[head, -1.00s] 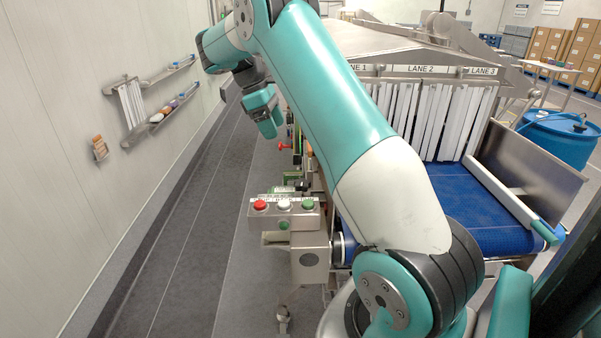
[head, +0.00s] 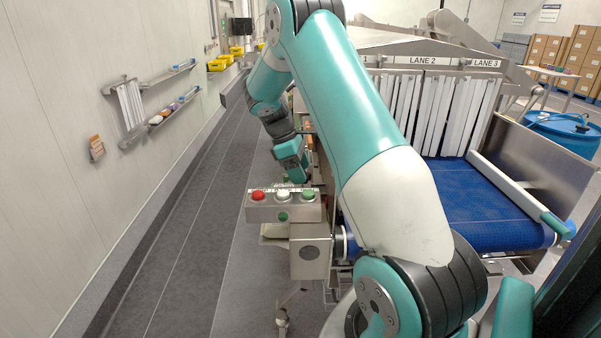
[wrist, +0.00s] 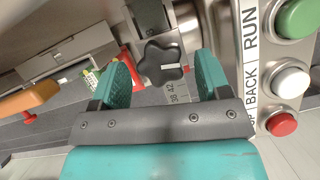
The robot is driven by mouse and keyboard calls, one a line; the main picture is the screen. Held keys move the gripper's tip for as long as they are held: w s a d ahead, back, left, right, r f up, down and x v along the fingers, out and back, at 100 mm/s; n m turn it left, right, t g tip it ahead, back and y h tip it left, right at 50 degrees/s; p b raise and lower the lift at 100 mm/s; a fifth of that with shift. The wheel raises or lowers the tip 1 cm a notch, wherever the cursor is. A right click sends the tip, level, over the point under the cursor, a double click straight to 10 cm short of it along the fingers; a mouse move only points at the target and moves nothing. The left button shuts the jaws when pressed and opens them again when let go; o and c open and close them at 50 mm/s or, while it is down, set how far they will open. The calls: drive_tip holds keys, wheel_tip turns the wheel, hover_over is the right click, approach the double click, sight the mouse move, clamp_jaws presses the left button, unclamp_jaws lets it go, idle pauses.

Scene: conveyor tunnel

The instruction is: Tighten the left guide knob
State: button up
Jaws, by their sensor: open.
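My gripper (wrist: 163,76) is open, with one teal finger to the left of the knob and one to the right. The knob appears in the gap near the fingertips; I cannot tell how far ahead of them it is. In the head view my gripper (head: 296,168) points down behind the button box, at the conveyor's left side. The knob is hidden in that view.
The button box (head: 255,211) with red, white and green buttons stands close to my gripper; its labelled face (wrist: 250,60) is just right of the right finger. An orange handle (wrist: 30,98) lies left. The blue belt (head: 480,205) is right; the aisle floor (head: 200,215) is clear.

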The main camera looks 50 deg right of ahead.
drive_tip(key=shift+s+f, duration=0.15)
drive_tip(key=shift+f, duration=0.25)
drive_tip(key=shift+c, duration=0.5)
drive_tip(key=c, duration=0.8)
